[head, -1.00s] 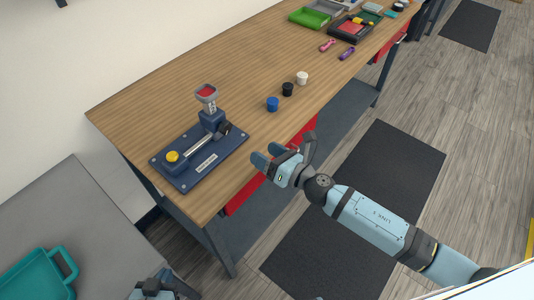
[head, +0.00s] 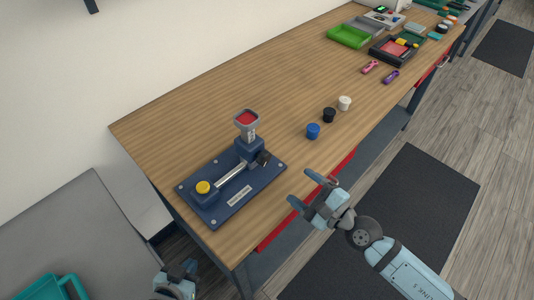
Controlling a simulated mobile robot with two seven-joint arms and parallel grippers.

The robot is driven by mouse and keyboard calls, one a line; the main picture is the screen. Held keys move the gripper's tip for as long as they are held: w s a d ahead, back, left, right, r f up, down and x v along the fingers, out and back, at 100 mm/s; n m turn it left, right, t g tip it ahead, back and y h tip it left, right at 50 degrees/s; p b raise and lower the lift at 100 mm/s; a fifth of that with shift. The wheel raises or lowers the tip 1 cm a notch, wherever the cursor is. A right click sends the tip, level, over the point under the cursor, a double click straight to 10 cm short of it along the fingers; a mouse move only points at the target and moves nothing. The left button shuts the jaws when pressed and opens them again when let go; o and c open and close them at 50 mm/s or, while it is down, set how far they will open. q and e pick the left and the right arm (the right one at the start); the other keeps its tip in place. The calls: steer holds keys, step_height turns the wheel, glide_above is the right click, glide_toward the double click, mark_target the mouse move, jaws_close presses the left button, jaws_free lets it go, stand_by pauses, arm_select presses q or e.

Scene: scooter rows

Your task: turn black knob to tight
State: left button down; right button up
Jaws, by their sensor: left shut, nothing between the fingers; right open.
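The black knob (head: 264,158) sits on the right side of a blue clamp block, which stands on a dark blue base plate (head: 225,208) near the front left end of the wooden bench. A metal rod runs from the block to a yellow knob (head: 203,187), and a red-faced indicator (head: 246,119) stands above the block. My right gripper (head: 300,187) is open and empty, in front of the bench edge, to the lower right of the black knob and apart from it. My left gripper (head: 178,274) is shut and empty at the bottom edge, below the bench end.
Blue (head: 313,131), black (head: 329,115) and white (head: 345,103) caps stand right of the fixture. Farther back are pink (head: 370,67) and purple (head: 391,77) tools and several trays. A teal tray (head: 48,289) is at lower left.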

mark_target(267, 160)
steer(key=p+x, duration=0.1)
steer(key=x, duration=1.1)
steer(key=shift+w+a, duration=0.15)
steer(key=shift+a, duration=0.05)
steer(key=c, duration=0.9)
